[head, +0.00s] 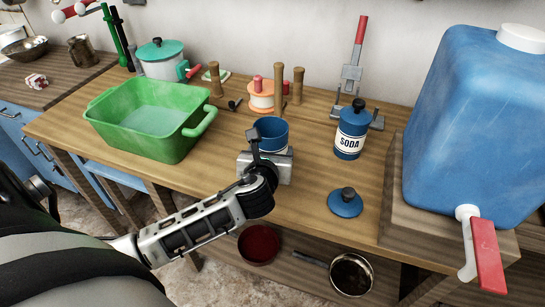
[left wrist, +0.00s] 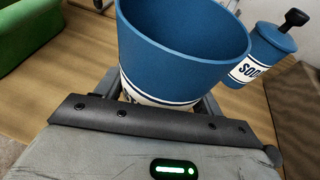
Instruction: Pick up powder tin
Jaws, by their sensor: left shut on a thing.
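A blue, open-topped tin with a white band (head: 271,133) stands upright in my left gripper (head: 266,165); its label wording is hidden. It also fills the middle of the left wrist view (left wrist: 180,50), with my left gripper (left wrist: 160,97) shut around its lower part. I cannot tell whether its base touches the table. A lidded blue tin marked SODA (head: 350,135) stands to the right; it also shows in the left wrist view (left wrist: 262,55). A loose blue lid with a dark knob (head: 345,204) lies on the table. My right gripper is not in view.
A green basin (head: 150,120) is at left, with a lidded pot (head: 160,60) behind it. Wooden posts and an orange spool (head: 261,96) stand behind the held tin. A large blue water container (head: 475,120) blocks the right. Pans sit on the shelf below.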

